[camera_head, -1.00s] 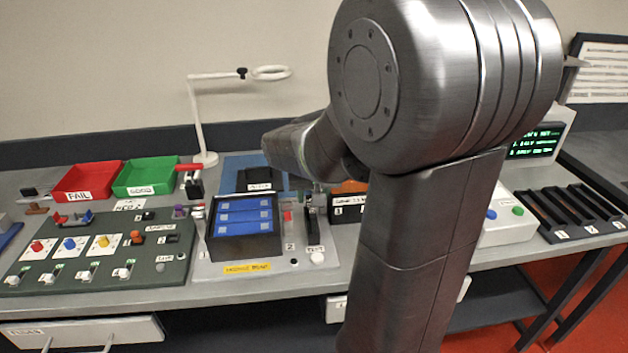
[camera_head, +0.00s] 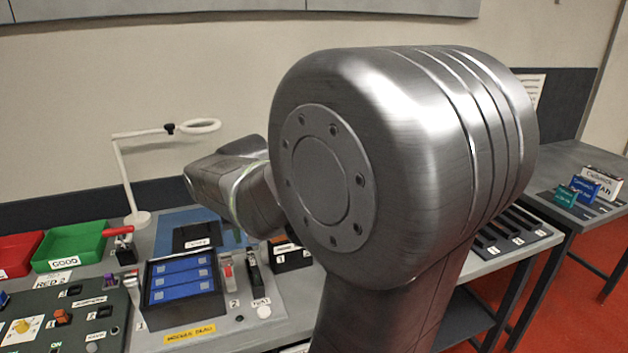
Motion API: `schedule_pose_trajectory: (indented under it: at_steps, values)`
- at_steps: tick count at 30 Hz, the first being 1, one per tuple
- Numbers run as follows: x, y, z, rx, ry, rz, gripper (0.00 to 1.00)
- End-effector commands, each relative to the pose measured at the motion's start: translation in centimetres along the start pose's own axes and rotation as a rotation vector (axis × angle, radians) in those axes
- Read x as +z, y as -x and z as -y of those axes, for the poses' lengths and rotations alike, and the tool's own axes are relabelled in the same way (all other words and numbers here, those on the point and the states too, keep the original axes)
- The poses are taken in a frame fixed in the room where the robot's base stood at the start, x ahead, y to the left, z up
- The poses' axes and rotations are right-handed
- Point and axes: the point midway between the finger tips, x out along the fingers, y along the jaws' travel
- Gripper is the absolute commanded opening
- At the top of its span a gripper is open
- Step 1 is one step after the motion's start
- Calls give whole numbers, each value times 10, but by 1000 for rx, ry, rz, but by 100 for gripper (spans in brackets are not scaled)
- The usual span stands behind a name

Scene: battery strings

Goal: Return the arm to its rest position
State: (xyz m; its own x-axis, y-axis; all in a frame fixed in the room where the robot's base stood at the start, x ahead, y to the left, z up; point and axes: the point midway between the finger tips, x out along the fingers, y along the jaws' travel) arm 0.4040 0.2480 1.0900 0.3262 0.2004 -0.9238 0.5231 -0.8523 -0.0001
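My metal arm fills the middle and right of the head view, with its large round joint close to the camera. The forearm reaches back and left over the bench. My gripper is not in view; the arm's far end points left above the blue mat (camera_head: 172,226) and its fingers cannot be made out. The black module box (camera_head: 184,318) with blue battery blocks (camera_head: 184,278) stands on the bench below and left of the forearm.
A green GOOD bin (camera_head: 69,246) and a red bin (camera_head: 18,256) stand at the back left. A white magnifier lamp (camera_head: 124,178) rises behind the forearm's end. A second table (camera_head: 560,160) at right holds small boxes. The floor at right is clear.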

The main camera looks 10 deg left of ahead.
Motion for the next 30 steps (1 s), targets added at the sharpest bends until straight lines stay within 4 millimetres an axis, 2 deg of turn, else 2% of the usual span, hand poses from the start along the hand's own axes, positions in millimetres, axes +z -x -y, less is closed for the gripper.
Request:
schedule_pose_trajectory:
  at_steps: [5,21,30]
  values:
    - [1,-12,0,1,0,4,40]
    - [1,-102,0,2,1,4,40]
    - [1,-136,0,1,-1,3,40]
